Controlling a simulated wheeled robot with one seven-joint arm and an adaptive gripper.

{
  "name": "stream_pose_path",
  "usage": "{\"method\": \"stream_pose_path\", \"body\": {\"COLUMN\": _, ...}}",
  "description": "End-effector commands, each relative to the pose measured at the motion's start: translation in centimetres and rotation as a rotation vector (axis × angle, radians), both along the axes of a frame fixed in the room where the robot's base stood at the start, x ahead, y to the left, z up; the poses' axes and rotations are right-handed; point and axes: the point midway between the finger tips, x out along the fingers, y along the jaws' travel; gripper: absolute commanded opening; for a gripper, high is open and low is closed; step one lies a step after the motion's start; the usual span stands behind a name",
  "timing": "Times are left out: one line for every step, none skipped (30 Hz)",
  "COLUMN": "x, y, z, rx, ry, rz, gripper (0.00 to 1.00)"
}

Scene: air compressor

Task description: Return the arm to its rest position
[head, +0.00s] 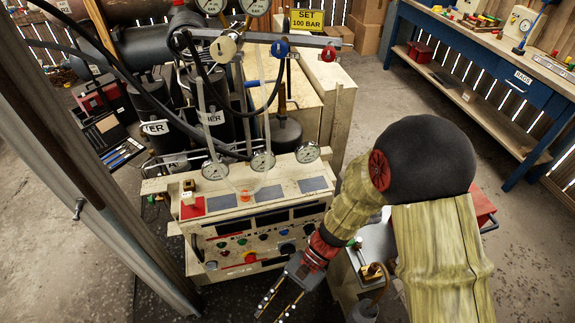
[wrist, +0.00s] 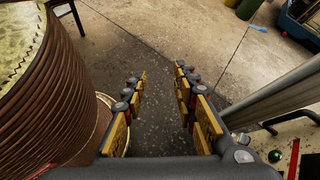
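My gripper (head: 270,310) hangs low at the front of the compressor's control panel (head: 262,232), near the bottom edge of the head view. My arm bends out to the right and down to it, with a black joint and yellowish links. In the wrist view my gripper (wrist: 160,76) has its two yellow-padded fingers spread apart. Nothing is between them, only concrete floor beyond. I cannot tell from the head view how far the fingertips are from the panel front.
A metal post (head: 85,165) stands at the left. A workbench (head: 490,85) lines the right side. A yellow "SET 100 BAR" sign (head: 307,20) is at the back. In the wrist view, a ribbed brown cylinder (wrist: 45,95) is close left; a grey post (wrist: 285,95) is right.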

Motion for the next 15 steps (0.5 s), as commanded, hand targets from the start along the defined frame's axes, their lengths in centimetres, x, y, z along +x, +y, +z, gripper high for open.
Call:
{"method": "stream_pose_path", "body": {"x": 0.5, "y": -1.6, "z": 1.3, "rx": -0.026, "ry": -0.087, "rz": 0.057, "gripper": 0.29}}
{"method": "stream_pose_path", "body": {"x": 0.7, "y": -2.7, "z": 1.9, "rx": -0.045, "ry": -0.137, "rz": 0.094, "gripper": 0.29}}
{"method": "stream_pose_path", "body": {"x": 1.0, "y": -4.1, "z": 2.8, "rx": -0.072, "ry": -0.202, "rz": 0.140, "gripper": 0.29}}
{"method": "stream_pose_path", "body": {"x": 1.4, "y": -5.2, "z": 3.4, "rx": -0.092, "ry": -0.252, "rz": 0.171, "gripper": 0.29}}
{"method": "stream_pose_path", "body": {"x": 1.6, "y": -6.2, "z": 4.0, "rx": -0.112, "ry": -0.299, "rz": 0.202, "gripper": 0.29}}
{"method": "stream_pose_path", "body": {"x": 2.1, "y": -7.6, "z": 4.9, "rx": -0.141, "ry": -0.365, "rz": 0.240, "gripper": 0.29}}
{"method": "stream_pose_path", "body": {"x": 2.5, "y": -8.6, "z": 5.6, "rx": -0.161, "ry": -0.414, "rz": 0.266, "gripper": 0.29}}
{"method": "stream_pose_path", "body": {"x": 2.9, "y": -9.6, "z": 6.3, "rx": -0.184, "ry": -0.462, "rz": 0.293, "gripper": 0.29}}
{"method": "stream_pose_path", "body": {"x": 3.4, "y": -10.9, "z": 7.3, "rx": -0.213, "ry": -0.526, "rz": 0.324, "gripper": 0.29}}
{"method": "stream_pose_path", "body": {"x": 3.8, "y": -11.8, "z": 8.1, "rx": -0.237, "ry": -0.573, "rz": 0.346, "gripper": 0.29}}
{"method": "stream_pose_path", "body": {"x": 4.2, "y": -12.8, "z": 8.9, "rx": -0.260, "ry": -0.620, "rz": 0.366, "gripper": 0.29}}
{"method": "stream_pose_path", "body": {"x": 4.7, "y": -14.0, "z": 10.1, "rx": -0.291, "ry": -0.680, "rz": 0.390, "gripper": 0.29}}
{"method": "stream_pose_path", "body": {"x": 5.0, "y": -14.8, "z": 11.0, "rx": -0.316, "ry": -0.726, "rz": 0.407, "gripper": 0.29}}
{"method": "stream_pose_path", "body": {"x": 5.4, "y": -15.7, "z": 11.9, "rx": -0.340, "ry": -0.771, "rz": 0.424, "gripper": 0.29}}
{"method": "stream_pose_path", "body": {"x": 5.7, "y": -16.7, "z": 13.2, "rx": -0.372, "ry": -0.828, "rz": 0.442, "gripper": 0.29}}
